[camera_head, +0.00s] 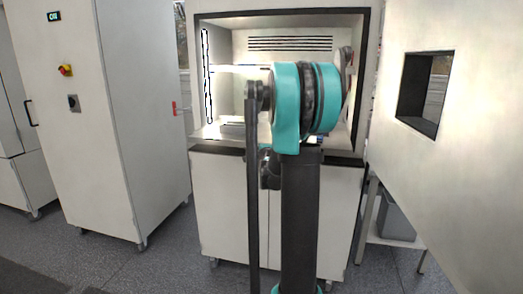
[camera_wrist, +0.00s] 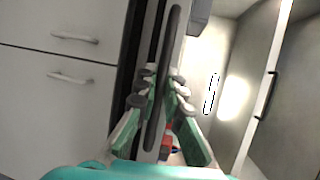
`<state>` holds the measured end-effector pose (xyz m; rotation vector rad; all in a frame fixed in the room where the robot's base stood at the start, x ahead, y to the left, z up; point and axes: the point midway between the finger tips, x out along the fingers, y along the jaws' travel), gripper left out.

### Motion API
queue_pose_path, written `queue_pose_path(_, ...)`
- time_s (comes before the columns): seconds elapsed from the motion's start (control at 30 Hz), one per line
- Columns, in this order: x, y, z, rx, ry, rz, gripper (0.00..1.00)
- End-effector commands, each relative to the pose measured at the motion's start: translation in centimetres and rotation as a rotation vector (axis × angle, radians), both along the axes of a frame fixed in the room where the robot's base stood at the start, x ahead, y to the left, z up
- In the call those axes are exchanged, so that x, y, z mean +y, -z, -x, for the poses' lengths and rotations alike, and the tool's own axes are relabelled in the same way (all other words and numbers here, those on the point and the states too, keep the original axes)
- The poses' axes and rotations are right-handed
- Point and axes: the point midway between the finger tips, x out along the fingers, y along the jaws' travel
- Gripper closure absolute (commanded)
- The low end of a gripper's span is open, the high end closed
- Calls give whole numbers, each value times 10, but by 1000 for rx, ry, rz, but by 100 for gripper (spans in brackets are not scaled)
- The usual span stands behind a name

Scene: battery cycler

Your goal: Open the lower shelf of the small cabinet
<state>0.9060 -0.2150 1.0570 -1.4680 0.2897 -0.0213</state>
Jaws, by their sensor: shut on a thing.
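In the wrist view, my gripper (camera_wrist: 160,82) is shut on a long dark handle bar (camera_wrist: 171,32), with green-backed finger pads on both sides of it. The bar runs steeply up the picture, beside a pale panel edge. At the left of the wrist view is a white cabinet front (camera_wrist: 30,65) split by a seam. It has an upper handle (camera_wrist: 75,36) and a lower handle (camera_wrist: 72,79), and my gripper is apart from both. The front looks closed. In the head view my teal and black arm hides the gripper.
In the head view, a lit open chamber (camera_head: 225,32) stands behind my arm, above white lower doors (camera_head: 222,210). A large door with a window (camera_head: 475,150) fills the right. A tall white cabinet (camera_head: 115,120) stands left. A grey bin (camera_head: 397,220) stands low right.

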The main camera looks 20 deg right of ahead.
Motion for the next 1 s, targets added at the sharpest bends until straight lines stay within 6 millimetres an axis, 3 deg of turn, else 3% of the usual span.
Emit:
queue_pose_path(0.23, 0, 1, 0, 1, 0, 0, 100)
queue_pose_path(0.27, 0, 1, 0, 1, 0, 0, 90)
queue_pose_path(0.43, 0, 0, 0, 1, 0, 0, 69)
queue_pose_path(0.77, 0, 0, 1, 0, 0, 0, 69)
queue_pose_path(1.0, 5, -5, 26, 0, 0, 0, 69)
